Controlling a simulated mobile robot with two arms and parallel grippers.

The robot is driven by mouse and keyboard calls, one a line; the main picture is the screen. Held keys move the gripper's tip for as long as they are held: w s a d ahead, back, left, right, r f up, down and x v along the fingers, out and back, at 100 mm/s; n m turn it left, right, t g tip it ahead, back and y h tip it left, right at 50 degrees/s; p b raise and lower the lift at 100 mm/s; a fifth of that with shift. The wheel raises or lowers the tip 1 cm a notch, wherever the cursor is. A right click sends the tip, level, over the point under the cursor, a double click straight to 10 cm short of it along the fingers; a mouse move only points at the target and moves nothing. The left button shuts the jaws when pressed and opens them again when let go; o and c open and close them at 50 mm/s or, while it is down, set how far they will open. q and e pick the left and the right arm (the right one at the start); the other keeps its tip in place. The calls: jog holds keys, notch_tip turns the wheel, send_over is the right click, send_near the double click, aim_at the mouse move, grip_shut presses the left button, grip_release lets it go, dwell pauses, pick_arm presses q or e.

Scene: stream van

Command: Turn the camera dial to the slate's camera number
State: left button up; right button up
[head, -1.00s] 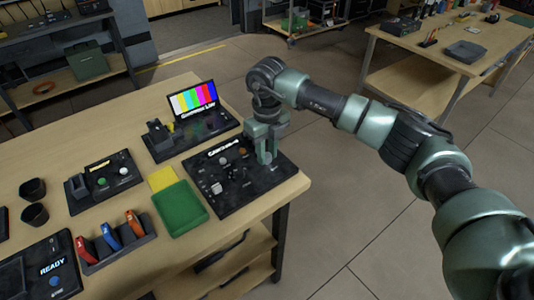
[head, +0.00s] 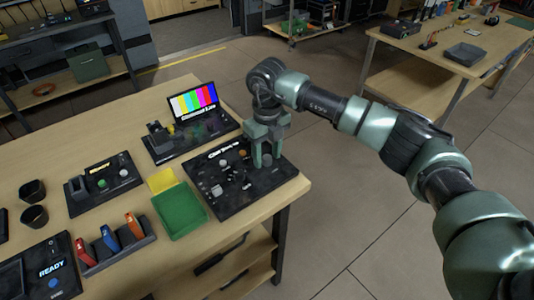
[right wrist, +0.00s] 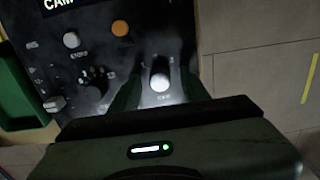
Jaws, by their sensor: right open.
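A black control panel (head: 232,200) lies at the right end of the near table, with several knobs and a lit display whose text is too small to read. My right gripper (head: 266,160) points down over the panel's right part, open. In the right wrist view a pale round knob (right wrist: 160,80) lies between the open fingers, with small numbers around it. I cannot tell whether the fingers touch it. A darker knob (right wrist: 94,82) is left of it. A colour-bar screen (head: 194,101) stands behind the panel, its caption blurred. I cannot make out the slate's number.
A green tray (head: 180,211) and a yellow pad (head: 161,180) lie left of the panel. A rack with red, blue and orange items (head: 118,240) is at the front. The table's right edge (head: 303,183) is close to the panel; open floor lies beyond.

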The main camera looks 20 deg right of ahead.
aim_at(267, 157)
notch_tip(267, 157, up, 6)
jog(key=shift+r+b, duration=0.25)
jog(key=shift+b, duration=0.55)
jog(key=shift+r, duration=0.65)
